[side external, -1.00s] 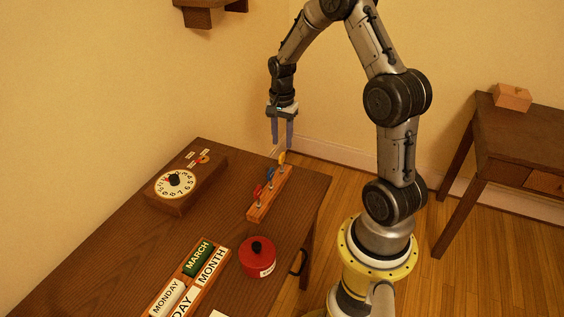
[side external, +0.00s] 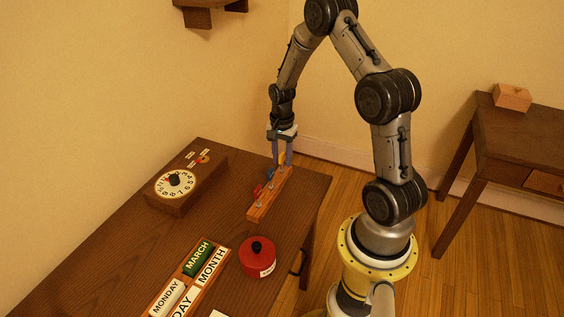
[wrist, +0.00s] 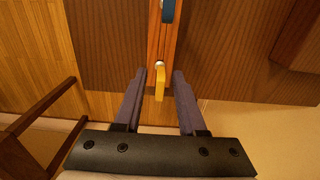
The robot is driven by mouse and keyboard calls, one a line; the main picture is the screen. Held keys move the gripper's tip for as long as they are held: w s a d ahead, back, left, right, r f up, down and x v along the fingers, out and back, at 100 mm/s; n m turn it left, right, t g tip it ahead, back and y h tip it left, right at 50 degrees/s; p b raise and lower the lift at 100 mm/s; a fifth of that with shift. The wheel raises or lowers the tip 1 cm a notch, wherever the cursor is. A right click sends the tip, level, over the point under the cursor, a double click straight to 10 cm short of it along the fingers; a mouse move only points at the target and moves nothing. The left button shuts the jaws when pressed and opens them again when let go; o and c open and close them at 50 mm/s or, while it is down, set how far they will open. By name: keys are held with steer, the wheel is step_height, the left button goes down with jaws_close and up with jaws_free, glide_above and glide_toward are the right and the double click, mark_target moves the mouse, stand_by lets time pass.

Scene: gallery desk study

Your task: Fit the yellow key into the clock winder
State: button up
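The yellow key (wrist: 160,84) stands at the end of a wooden key rack (side external: 259,212). In the wrist view it sits between my gripper's (wrist: 159,76) two fingers, with a gap on each side. In the side view my gripper (side external: 282,164) is lowered over the far end of the rack, and its fingers mostly hide the yellow key. A blue key (side external: 269,174) and a red key (side external: 257,190) stand in the same rack. The clock box (side external: 183,203) with a white numbered dial (side external: 163,186) is at the left. Which part is the winder is unclear.
A red round pot (side external: 257,260) with a black knob stands near the desk's front edge. A calendar block holder with a green MARCH block (side external: 197,257) is at the lower left. Bare desk (side external: 215,225) lies between the rack and the clock box.

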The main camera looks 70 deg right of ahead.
jaws_close()
steer(key=shift+r, duration=0.15)
steer(key=shift+r, duration=1.85)
step_height(320, 180, up, 8)
stand_by(0.4)
